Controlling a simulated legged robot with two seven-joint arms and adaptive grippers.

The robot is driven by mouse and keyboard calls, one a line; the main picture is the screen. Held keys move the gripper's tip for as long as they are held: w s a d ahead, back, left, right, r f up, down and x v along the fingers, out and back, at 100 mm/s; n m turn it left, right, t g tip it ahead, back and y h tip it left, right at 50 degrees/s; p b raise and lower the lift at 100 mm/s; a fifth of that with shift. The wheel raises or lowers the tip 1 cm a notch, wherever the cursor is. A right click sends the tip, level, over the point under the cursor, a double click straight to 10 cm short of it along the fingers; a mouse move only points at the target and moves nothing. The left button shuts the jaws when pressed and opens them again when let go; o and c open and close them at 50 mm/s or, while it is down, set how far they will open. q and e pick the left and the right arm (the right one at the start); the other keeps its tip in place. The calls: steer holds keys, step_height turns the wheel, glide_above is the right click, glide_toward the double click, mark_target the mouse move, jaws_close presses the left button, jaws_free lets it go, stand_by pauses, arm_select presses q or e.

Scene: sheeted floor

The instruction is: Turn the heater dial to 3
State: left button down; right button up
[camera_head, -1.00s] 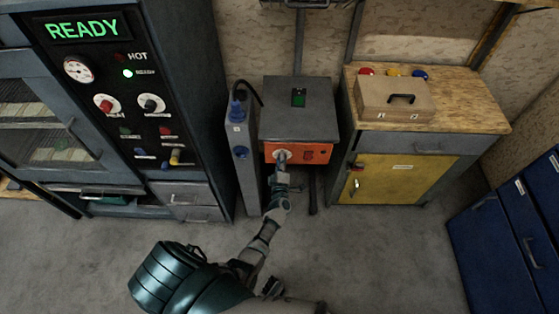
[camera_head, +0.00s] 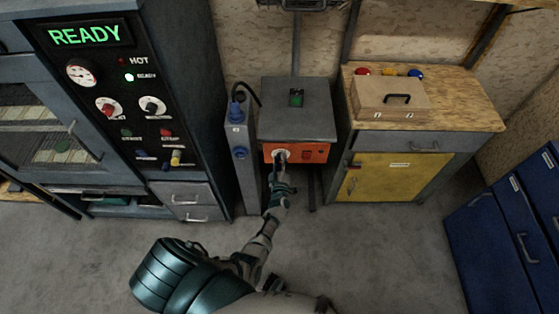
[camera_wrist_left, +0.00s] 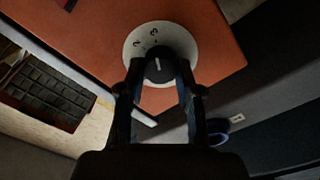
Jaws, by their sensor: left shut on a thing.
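The heater (camera_head: 297,110) is a grey box with an orange front panel (camera_head: 310,153). Its dial is a black knob (camera_wrist_left: 159,72) on a round white plate (camera_wrist_left: 136,48), best seen in the left wrist view. The white mark on the knob points up in that view, close to the direction of the 3. My left gripper (camera_wrist_left: 160,77) is shut on the knob, one finger on each side. In the head view my left gripper (camera_head: 281,160) reaches the panel's left part and hides most of the dial.
A tall grey cabinet with a READY display (camera_head: 91,35) stands at the left. A narrow grey unit (camera_head: 240,175) stands just left of the heater. A yellow-doored workbench (camera_head: 395,178) is at the right, blue drawers (camera_head: 510,225) farther right. The floor in front is clear.

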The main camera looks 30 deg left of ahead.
arm_select(q)
steer(key=shift+s+d+f, duration=0.15)
steer(key=shift+d+f, duration=0.15)
steer(key=shift+f, duration=0.15)
steer(key=c, duration=0.8)
jaws_free()
steer(key=shift+o, duration=0.2)
steer(key=shift+r, duration=0.1)
steer(key=shift+r, duration=0.1)
steer(key=v, duration=1.1)
steer(key=shift+s+d, duration=0.15)
steer(key=shift+s, duration=0.15)
